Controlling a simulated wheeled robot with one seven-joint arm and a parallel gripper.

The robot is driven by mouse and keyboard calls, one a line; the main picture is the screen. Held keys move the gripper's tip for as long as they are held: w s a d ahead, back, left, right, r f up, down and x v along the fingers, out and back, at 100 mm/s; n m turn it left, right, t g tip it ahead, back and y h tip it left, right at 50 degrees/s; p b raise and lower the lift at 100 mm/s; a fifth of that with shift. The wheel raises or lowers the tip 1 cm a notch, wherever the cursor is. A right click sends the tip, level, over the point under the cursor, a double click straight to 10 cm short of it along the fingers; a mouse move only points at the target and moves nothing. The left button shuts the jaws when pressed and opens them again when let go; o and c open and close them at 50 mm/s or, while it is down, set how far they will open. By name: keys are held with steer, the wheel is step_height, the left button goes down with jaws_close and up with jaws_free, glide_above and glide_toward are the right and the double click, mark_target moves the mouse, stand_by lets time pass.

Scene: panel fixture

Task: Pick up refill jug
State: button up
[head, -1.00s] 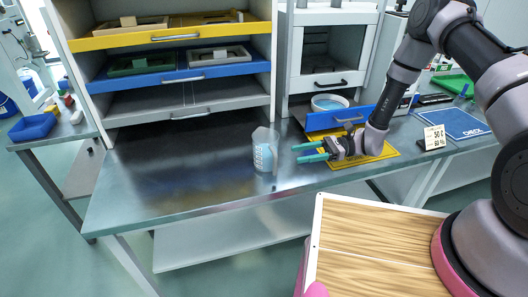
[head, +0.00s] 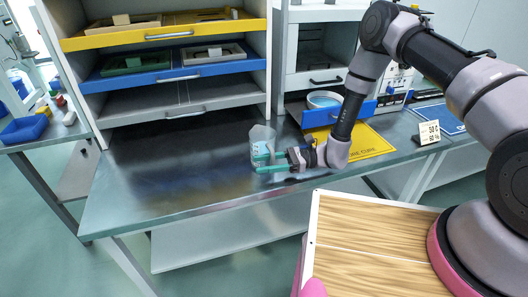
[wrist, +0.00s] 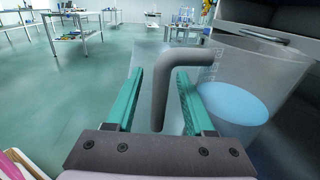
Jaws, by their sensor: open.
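The refill jug (head: 260,134) is a clear, see-through container with blue liquid inside. It stands upright on the metal bench. In the wrist view the jug (wrist: 264,62) fills the right side, and its grey bent handle (wrist: 176,88) shows between my two green fingers. My gripper (head: 256,164) is open, with its fingers reaching across the front of the jug from the right. In the wrist view my gripper (wrist: 160,84) has a clear gap on both sides of the handle. The fingers hide the jug's lower part in the head view.
A yellow mat (head: 366,143) and a small number sign (head: 427,132) lie to the right. An open blue drawer (head: 322,115) with a round bowl (head: 324,99) is behind. Shelves with yellow and blue trays stand at the back left. The bench left of the jug is clear.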

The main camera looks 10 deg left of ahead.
steer(key=shift+s+a, duration=0.1)
steer(key=shift+a, duration=0.15)
jaws_close()
stand_by(1.3)
